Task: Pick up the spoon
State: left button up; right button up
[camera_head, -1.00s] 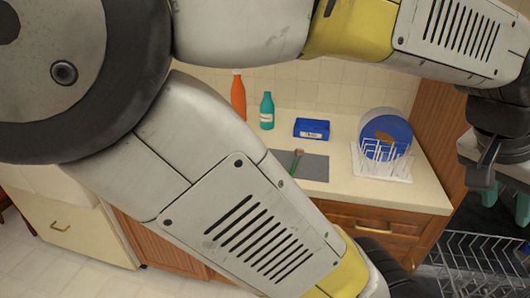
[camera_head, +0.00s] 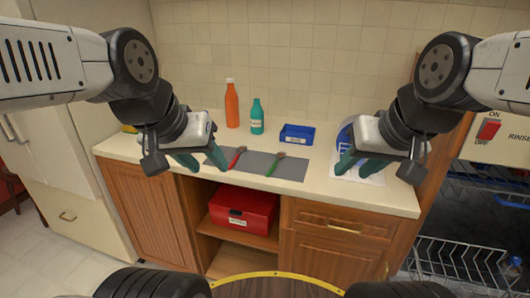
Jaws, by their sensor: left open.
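Two spoon-like utensils lie on a grey mat (camera_head: 256,171) on the counter. One has a red handle (camera_head: 236,159); the other has a green handle (camera_head: 272,169) and a brownish head. My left gripper (camera_head: 203,165) is open and empty at the mat's left end, left of the red-handled utensil and apart from it. My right gripper (camera_head: 378,170) has its fingers apart and empty, in front of the dish rack at the right. It is well to the right of the green-handled utensil.
An orange bottle (camera_head: 232,104), a teal bottle (camera_head: 257,118) and a blue box (camera_head: 297,135) stand behind the mat. A blue plate in a white rack (camera_head: 370,178) is partly hidden by my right gripper. A red box (camera_head: 244,208) sits in the shelf below. An open dishwasher rack (camera_head: 465,262) is at right.

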aim_at(242, 148)
jog(key=u, duration=0.4)
jog(key=z, duration=2.85)
jog(key=u, duration=2.85)
jog(key=i+l+z, duration=0.1)
jog(key=i+l, duration=0.15)
jog(key=i, duration=0.15)
jog(key=i+l+z, duration=0.1)
jog(key=i+l, duration=0.15)
jog(key=i, duration=0.15)
